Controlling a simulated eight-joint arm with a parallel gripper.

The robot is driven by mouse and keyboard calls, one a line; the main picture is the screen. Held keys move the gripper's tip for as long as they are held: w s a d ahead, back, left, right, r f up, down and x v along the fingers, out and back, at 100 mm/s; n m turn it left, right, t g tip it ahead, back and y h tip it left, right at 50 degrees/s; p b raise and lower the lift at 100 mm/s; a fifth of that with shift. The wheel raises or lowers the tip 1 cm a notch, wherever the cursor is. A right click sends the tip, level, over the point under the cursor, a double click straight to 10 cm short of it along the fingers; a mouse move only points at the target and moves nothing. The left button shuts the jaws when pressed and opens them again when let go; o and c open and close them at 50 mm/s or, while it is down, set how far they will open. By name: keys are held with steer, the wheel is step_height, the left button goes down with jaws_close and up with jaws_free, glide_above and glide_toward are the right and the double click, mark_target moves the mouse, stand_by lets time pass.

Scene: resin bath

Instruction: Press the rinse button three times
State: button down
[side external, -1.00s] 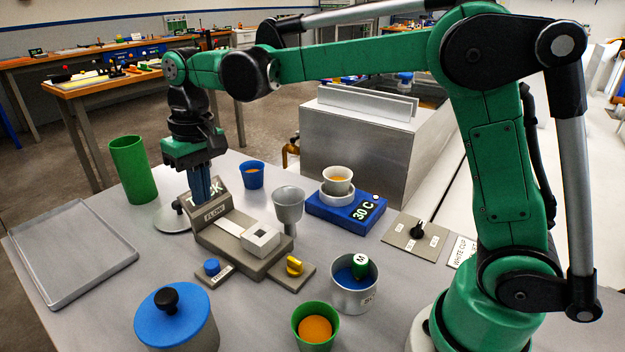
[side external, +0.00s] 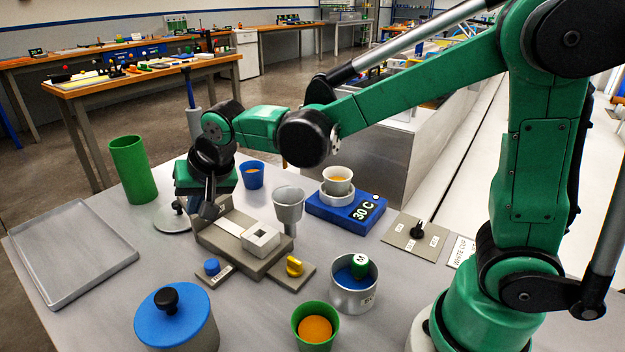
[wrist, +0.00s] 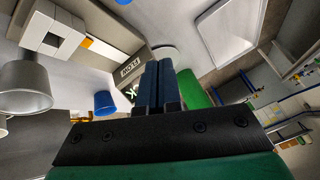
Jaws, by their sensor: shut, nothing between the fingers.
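The rinse button seems to be the blue round knob (side external: 212,267) on a small grey plate (side external: 222,275) with a label too small to read surely. It stands at the front left corner of the grey flow block (side external: 232,240). My gripper (side external: 209,208) is behind and above the button, over the back left end of the block, apart from the button. In the wrist view my gripper (wrist: 158,66) is shut and empty, its two blue fingers side by side. The block's label (wrist: 132,67) lies just beyond the fingertips.
A yellow knob (side external: 294,265) sits right of the block, a funnel (side external: 289,203) behind it. A lidded blue pot (side external: 172,308), a green cup with orange contents (side external: 316,330) and a metal pot (side external: 353,292) stand in front. A tray (side external: 72,250) and green cylinder (side external: 132,170) stand left.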

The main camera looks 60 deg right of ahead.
mark_target(214, 266)
steer(key=m+t, duration=0.1)
steer(key=s+m+t, duration=0.1)
steer(key=shift+a+r+t+y, duration=0.1)
steer(key=shift+a+t+y, duration=0.1)
steer(key=shift+t+y, duration=0.15)
steer(key=shift+f, duration=4.4)
steer(key=shift+f, duration=0.1)
steer(key=shift+f, duration=0.3)
steer(key=shift+r, duration=0.1)
steer(key=shift+r, duration=0.3)
